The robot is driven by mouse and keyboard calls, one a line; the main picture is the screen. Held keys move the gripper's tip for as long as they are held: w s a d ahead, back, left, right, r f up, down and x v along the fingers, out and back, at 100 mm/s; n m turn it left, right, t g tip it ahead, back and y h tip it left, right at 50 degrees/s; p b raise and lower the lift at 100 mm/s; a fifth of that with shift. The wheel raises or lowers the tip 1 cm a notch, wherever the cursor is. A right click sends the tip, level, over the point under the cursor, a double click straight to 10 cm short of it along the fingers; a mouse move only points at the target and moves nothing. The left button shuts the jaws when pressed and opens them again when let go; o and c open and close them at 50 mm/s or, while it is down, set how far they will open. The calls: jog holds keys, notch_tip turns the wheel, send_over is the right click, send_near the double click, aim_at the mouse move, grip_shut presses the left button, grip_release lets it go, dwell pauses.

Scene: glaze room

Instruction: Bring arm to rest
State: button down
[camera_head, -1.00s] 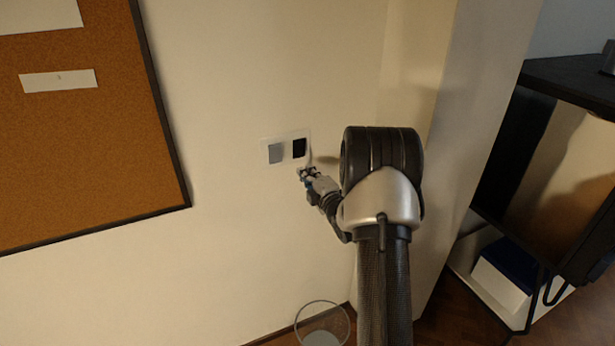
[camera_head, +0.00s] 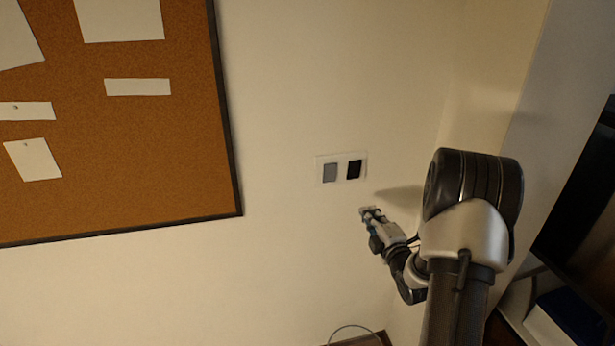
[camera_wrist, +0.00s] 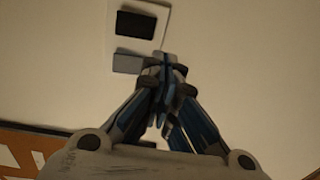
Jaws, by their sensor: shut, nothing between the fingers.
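My gripper (camera_head: 369,212) is in front of the wall, just below and to the right of a white switch plate (camera_head: 341,180). The plate carries a grey rocker (camera_head: 330,172) on the left and a black rocker (camera_head: 354,169) on the right. In the wrist view my gripper (camera_wrist: 166,58) shows its fingers together with nothing between them. There the black rocker (camera_wrist: 135,25) and the grey rocker (camera_wrist: 128,62) lie beyond the fingertips. The gripper looks apart from the plate in the head view. My arm is bent, with its elbow to the right of the gripper.
A cork board (camera_head: 120,150) with pinned papers hangs on the wall at left. A dark shelf unit (camera_head: 585,200) with a blue item (camera_head: 570,318) stands at right beyond a wall corner. The rim of a bin (camera_head: 357,328) shows at the bottom. The wall between is bare.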

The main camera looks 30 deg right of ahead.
jog(key=s+a+r+m+g, duration=0.3)
jog(key=a+r+m+g, duration=0.4)
jog(key=a+r, duration=0.6)
jog(key=s+a+m+g+y, duration=0.2)
jog(key=s+a+m, duration=0.2)
jog(key=s+a, duration=0.6)
jog(key=s+a+f+m+g+y, duration=0.1)
jog(key=s+a+m+g+y, duration=0.1)
jog(key=s+a, duration=0.8)
jog(key=s+m+g, duration=0.1)
jog(key=s+m, duration=0.1)
jog(key=s, duration=0.4)
jog(key=shift+s+a+f+g, duration=0.2)
jog(key=shift+s+a+g, duration=0.1)
jog(key=shift+s, duration=0.1)
